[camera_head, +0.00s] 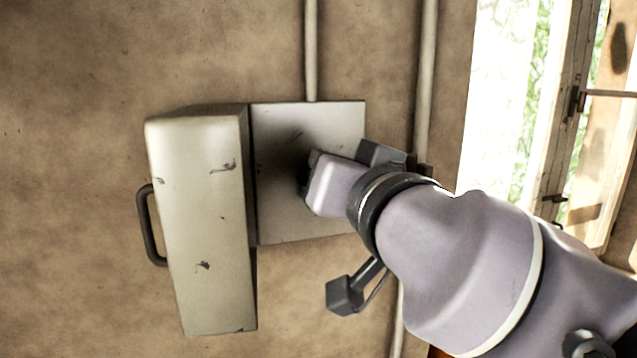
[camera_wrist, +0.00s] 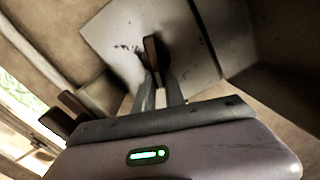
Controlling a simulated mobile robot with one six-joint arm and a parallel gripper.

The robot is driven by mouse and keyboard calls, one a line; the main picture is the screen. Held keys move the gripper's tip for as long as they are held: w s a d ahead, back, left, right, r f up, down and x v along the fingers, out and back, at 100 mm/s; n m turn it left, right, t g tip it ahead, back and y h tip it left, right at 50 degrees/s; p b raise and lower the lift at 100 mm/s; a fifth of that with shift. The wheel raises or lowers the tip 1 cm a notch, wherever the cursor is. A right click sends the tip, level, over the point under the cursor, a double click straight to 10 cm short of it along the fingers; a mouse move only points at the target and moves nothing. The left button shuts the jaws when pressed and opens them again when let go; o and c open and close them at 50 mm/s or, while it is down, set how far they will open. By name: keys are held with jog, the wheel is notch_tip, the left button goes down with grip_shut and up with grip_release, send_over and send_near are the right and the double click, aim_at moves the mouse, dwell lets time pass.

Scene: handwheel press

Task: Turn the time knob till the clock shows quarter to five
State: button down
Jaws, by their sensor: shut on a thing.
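In the wrist view a small dark brown knob (camera_wrist: 150,47) stands out from a pale, scuffed metal panel (camera_wrist: 115,45). My gripper (camera_wrist: 157,72) is shut on this knob, with a fingertip on each side of it. In the head view the panel (camera_head: 285,140) is on the wall, and my gripper (camera_head: 308,180) reaches it from the right. The knob is hidden there behind my gripper. No clock face shows in either view.
A pale, worn metal box or door (camera_head: 205,220) with a dark handle (camera_head: 148,225) juts out left of the panel. Pipes (camera_head: 425,80) run up the wall. A small dark box (camera_head: 380,153) is close beside my gripper. A bright window (camera_head: 510,100) is at right.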

jog(key=shift+w+d+f+m+b, duration=0.1)
jog(key=shift+d+f+m+b, duration=0.15)
jog(key=shift+m+b, duration=0.75)
jog(key=shift+w+d+f+m+b, duration=0.15)
jog(key=shift+m+b, duration=0.3)
jog(key=shift+m, duration=1.1)
jog(key=shift+s+d+f+m+b, duration=0.15)
jog(key=shift+d+m+b, duration=0.15)
jog(key=shift+m+b, duration=0.7)
jog(key=shift+w+m, duration=0.1)
jog(key=shift+m, duration=0.45)
